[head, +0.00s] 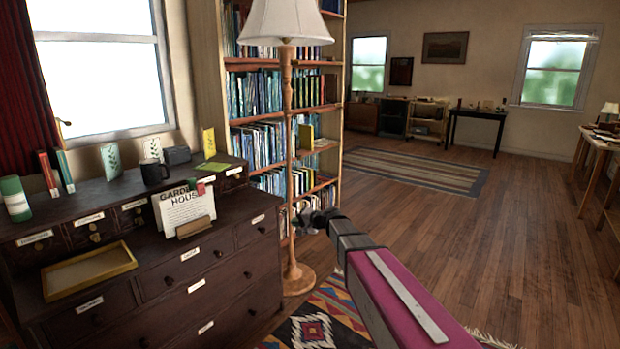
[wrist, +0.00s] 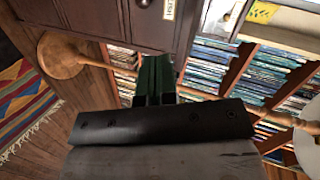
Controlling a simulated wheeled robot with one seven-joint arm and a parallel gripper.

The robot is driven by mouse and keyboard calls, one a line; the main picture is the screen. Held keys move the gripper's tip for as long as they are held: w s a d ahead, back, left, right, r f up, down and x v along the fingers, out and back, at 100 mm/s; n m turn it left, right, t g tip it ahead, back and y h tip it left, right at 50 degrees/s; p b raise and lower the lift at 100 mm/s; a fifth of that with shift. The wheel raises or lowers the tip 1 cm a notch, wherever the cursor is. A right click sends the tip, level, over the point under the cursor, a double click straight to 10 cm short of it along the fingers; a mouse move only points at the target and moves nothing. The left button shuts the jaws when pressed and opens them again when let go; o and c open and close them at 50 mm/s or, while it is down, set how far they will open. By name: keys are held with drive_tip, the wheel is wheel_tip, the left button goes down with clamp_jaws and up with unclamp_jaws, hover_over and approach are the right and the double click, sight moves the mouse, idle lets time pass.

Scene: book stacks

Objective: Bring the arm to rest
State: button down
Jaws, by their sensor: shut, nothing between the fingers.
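My arm reaches in from the lower right of the head view, with a magenta panel and a light strip on its link. My gripper (head: 312,220) is at the arm's far end, small and dark, in front of the lamp pole in that view. In the wrist view my gripper (wrist: 155,72) has its dark green fingers together with nothing between them. They point toward the dark dresser (wrist: 150,25). I cannot tell how far the fingers are from the dresser.
The dresser (head: 180,280) on the left carries a yellow-rimmed tray (head: 88,271), a mug (head: 154,173) and a card (head: 185,210). A floor lamp (head: 287,120) stands by the bookshelf (head: 258,95). A patterned rug (head: 315,328) lies below. Open wood floor (head: 530,240) extends right.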

drive_tip(key=s+d+f+n+g+h, duration=0.1)
drive_tip(key=s+d+f+h, duration=0.3)
drive_tip(key=s+d, duration=0.4)
drive_tip(key=s+d+f+n+g+h, duration=0.1)
drive_tip(key=s+d+f+g+h, duration=0.2)
drive_tip(key=s+d, duration=0.5)
drive_tip(key=s+d+f+n+g+h, duration=0.1)
drive_tip(key=s+d+f+g+h, duration=0.2)
drive_tip(key=s, duration=1.1)
drive_tip(key=d+f+h, duration=0.2)
drive_tip(key=d+f, duration=0.2)
drive_tip(key=d, duration=0.1)
drive_tip(key=shift+d+f+n, duration=0.2)
drive_tip(key=shift+f+n, duration=0.1)
drive_tip(key=shift+n, duration=0.1)
